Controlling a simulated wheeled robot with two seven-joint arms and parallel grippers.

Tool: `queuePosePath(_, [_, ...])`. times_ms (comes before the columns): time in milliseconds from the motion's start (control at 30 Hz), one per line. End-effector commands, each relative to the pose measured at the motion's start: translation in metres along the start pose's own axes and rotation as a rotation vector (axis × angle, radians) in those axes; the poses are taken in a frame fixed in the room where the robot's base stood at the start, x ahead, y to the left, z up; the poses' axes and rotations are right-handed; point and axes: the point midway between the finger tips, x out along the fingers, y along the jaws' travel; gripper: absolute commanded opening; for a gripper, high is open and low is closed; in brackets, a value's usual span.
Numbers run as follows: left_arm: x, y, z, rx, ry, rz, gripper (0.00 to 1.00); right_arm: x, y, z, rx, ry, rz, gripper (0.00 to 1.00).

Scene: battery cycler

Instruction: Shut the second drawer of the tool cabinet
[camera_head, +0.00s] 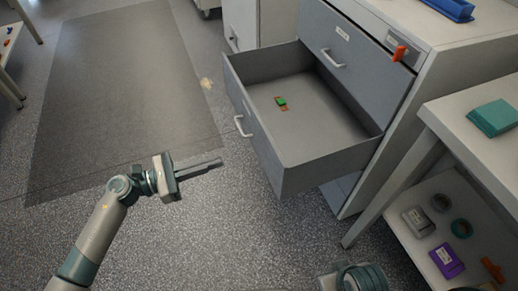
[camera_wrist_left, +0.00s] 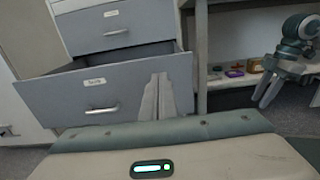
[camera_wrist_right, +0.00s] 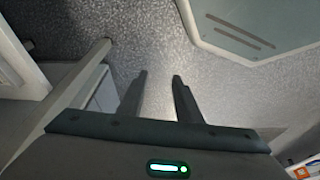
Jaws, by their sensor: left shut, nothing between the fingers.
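The grey tool cabinet (camera_head: 455,62) stands at the right with one drawer (camera_head: 300,165) pulled far out, below a shut drawer (camera_head: 318,40). The open drawer's front and pale handle (camera_head: 243,127) face left, and they also show in the left wrist view (camera_wrist_left: 70,98). My left gripper (camera_head: 221,162) is shut and empty, in front of the drawer front and apart from it in the head view. My right gripper (camera_wrist_right: 160,76) is open and empty over the floor; the left wrist view shows it at the right (camera_wrist_left: 264,96). The head view shows only part of its arm.
A workbench (camera_head: 450,112) with a lower shelf of small items stands at the right. A dark mat (camera_head: 125,90) and open floor lie at the left. A red-orange object (camera_head: 400,53) hangs at the cabinet's upper edge.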

Motion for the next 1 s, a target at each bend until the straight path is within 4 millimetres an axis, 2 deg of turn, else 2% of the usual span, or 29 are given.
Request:
queuePosePath(267, [0.005,0.0,0.001,-0.004,-0.003,0.002,0.0,0.0,0.001,0.001,0.0,-0.005,0.002,0.31])
queuePosePath(433, [0.019,0.001,0.001,-0.004,-0.003,0.002,0.0,-0.002,0.004,0.004,0.002,-0.024,0.009,0.31])
queuePosePath(533, [0.033,0.001,0.002,-0.005,-0.004,0.001,0.0,-0.001,0.006,0.005,0.004,-0.035,0.013,0.31])
queuePosePath(1000, [0.113,0.001,0.003,-0.006,-0.004,0.002,0.0,0.049,0.005,0.008,0.001,-0.041,0.008,0.31])
